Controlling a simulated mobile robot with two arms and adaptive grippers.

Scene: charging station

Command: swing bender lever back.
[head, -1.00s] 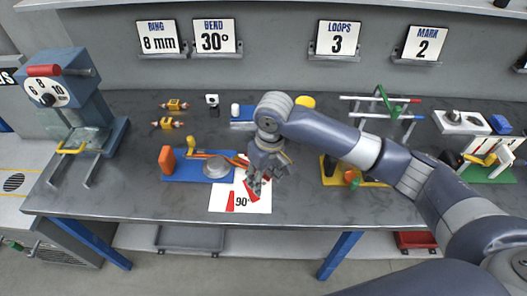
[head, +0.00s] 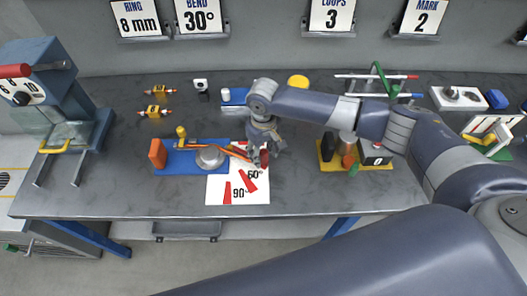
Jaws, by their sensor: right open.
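The bender stands mid-table on a blue base plate (head: 184,165) with a round metal disc (head: 210,157), an orange block at its left end and a yellow knob. Its orange lever (head: 236,151) points right, toward my right gripper. A white angle card (head: 222,188) with red 60° and 90° marks lies in front of it. My right gripper (head: 259,160) is open, pointing down by the lever's right end at the card's back right edge. Whether it touches the lever I cannot tell. My left gripper is out of view.
A blue machine with a dial (head: 45,65) stands at the left. A yellow tray (head: 328,164) with several items lies right of the card, under my right arm. A rack with coloured bars (head: 375,86) stands behind. The table's front left is clear.

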